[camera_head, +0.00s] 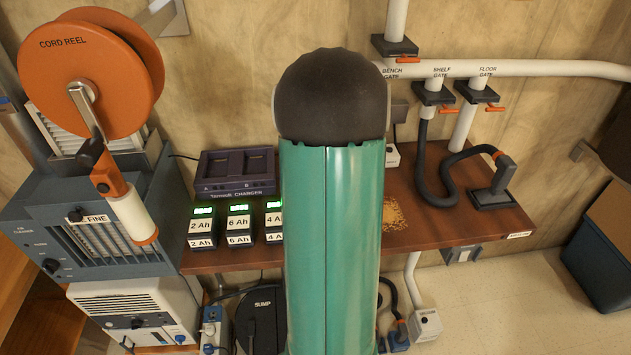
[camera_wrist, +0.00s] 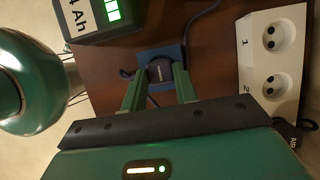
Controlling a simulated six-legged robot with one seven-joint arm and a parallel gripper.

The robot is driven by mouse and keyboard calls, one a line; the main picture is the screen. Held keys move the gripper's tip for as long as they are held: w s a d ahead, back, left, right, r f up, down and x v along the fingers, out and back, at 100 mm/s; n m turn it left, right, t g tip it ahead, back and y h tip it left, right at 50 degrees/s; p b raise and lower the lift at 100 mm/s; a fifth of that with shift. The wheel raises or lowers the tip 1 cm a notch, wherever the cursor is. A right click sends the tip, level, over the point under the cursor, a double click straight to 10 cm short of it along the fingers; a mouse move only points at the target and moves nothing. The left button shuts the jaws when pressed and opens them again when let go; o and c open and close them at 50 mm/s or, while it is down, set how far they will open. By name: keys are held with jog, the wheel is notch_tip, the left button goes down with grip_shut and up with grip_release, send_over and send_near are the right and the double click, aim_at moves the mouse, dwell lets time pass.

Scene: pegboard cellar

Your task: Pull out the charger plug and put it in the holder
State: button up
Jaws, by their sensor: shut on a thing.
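In the wrist view my gripper (camera_wrist: 160,76) is shut on a dark charger plug (camera_wrist: 159,68), with one green finger on each side. The plug is over or in a blue square holder (camera_wrist: 174,50); I cannot tell whether it is seated. A dark cord runs from the plug towards the top. To the right is a white socket strip (camera_wrist: 258,62); its sockets 1 and 2 are empty. In the head view the charger (camera_head: 236,186) stands at the back of the bench. My green arm hides the gripper, plug and holder there.
Labelled batteries (camera_head: 238,226) stand on the bench (camera_head: 440,222) left of my arm; one (camera_wrist: 98,14) is close in the wrist view. Another dark plug (camera_wrist: 294,136) is beside the strip's lower end. A hose with a nozzle (camera_head: 491,194) lies at the right.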

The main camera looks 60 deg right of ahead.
dwell(0.3)
jog(key=o, duration=1.6)
jog(key=shift+o, duration=0.2)
jog(key=shift+r, duration=0.2)
jog(key=shift+r, duration=3.35)
jog(key=shift+a, duration=0.1)
